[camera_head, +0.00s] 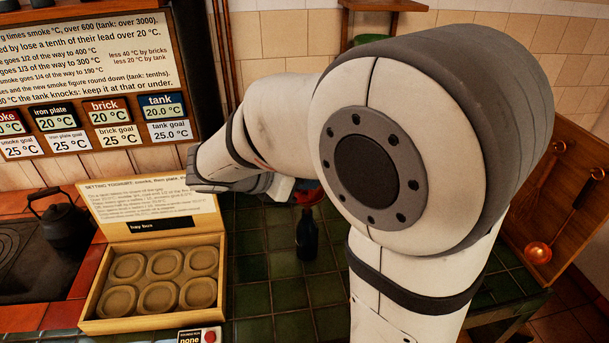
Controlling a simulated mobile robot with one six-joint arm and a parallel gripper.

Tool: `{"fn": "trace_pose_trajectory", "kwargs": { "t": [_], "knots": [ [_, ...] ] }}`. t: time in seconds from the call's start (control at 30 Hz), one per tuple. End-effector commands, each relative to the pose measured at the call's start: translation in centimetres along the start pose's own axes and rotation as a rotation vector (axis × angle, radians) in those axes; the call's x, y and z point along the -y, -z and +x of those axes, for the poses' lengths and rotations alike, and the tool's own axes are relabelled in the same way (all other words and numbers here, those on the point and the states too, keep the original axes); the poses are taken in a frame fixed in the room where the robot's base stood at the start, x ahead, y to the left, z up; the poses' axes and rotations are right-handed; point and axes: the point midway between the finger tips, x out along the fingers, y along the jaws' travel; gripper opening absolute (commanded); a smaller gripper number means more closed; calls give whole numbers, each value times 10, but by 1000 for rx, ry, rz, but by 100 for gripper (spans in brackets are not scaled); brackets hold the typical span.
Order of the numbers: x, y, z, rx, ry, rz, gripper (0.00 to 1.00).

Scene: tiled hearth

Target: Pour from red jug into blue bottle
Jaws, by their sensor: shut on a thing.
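A dark blue bottle (306,240) stands upright on the green tiled top, just left of my forearm. A red piece of the red jug (309,195) shows right above the bottle's neck; most of the jug is hidden behind my arm. My gripper (287,189) is at the jug, shut on it, with its fingers mostly hidden. I cannot tell the jug's tilt, whether its lip is over the bottle's mouth, or whether anything is flowing.
An open wooden hay box (88,318) with several round hollows stands left of the bottle. A black kettle (62,222) sits on the stove at far left. A copper ladle (538,252) hangs at right. Green tiles around the bottle are clear.

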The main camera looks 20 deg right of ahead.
Motion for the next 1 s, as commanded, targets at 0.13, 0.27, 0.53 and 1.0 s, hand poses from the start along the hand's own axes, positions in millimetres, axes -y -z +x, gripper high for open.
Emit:
{"fn": "trace_pose_trajectory", "kwargs": {
  "t": [0.13, 0.27, 0.53, 1.0],
  "knots": [
    [-1, 13, 11, 1, 5, 5, 0],
    [-1, 23, 19, 1, 7, 7, 0],
    [0, 15, 16, -49, 27, -18, 0],
    [2, 0, 7, -186, 62, -98, 0]
  ]
}}
